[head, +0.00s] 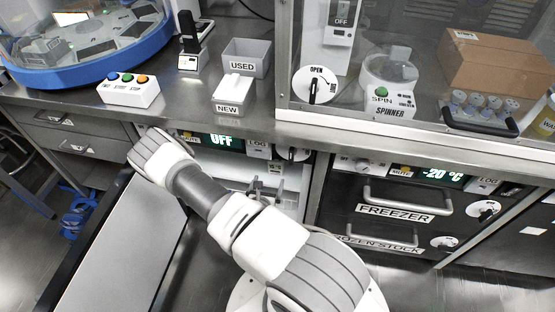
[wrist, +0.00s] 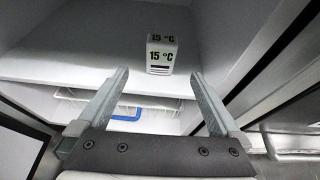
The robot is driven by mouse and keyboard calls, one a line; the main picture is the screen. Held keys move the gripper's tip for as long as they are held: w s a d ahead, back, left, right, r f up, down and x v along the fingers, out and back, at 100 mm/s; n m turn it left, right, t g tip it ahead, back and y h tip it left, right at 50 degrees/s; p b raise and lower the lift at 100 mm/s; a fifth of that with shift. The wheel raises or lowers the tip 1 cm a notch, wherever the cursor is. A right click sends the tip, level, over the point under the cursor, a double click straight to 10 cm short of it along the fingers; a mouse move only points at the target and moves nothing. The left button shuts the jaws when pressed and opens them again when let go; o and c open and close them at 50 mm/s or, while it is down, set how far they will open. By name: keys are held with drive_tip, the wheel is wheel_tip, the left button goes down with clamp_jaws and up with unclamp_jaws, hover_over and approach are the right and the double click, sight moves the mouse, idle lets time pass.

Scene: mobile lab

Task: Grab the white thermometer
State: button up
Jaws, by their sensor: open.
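The white thermometer (wrist: 160,64) is a small upright box with "15 °C" on its front and top. In the wrist view it stands on a white surface inside a white-walled compartment, just beyond and between my fingertips. My gripper (wrist: 160,80) is open and empty, its two grey fingers spread on either side of the thermometer's line and apart from it.
An open door (head: 125,245) stands at the left of the compartment. In the wrist view a wire rack (wrist: 165,108) with a blue item (wrist: 124,114) lies beneath the fingers. A closed freezer (head: 395,200) is at the right. The counter (head: 190,100) edge overhangs the compartment.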

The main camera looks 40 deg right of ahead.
sight(274, 166)
drive_tip(key=b+x, duration=0.1)
drive_tip(key=x, duration=0.3)
drive_tip(key=b+x, duration=0.2)
drive_tip(key=x, duration=0.2)
drive_tip(key=b+x, duration=0.1)
drive_tip(key=x, duration=0.3)
drive_tip(key=shift+w+d+f, duration=0.1)
drive_tip(key=shift+f, duration=0.25)
drive_tip(key=b+x, duration=0.1)
drive_tip(key=x, duration=0.1)
drive_tip(key=b+x, duration=0.2)
drive_tip(key=x, duration=0.1)
drive_tip(key=shift+f, duration=0.25)
drive_tip(key=shift+r, duration=0.1)
drive_tip(key=c, duration=1.3)
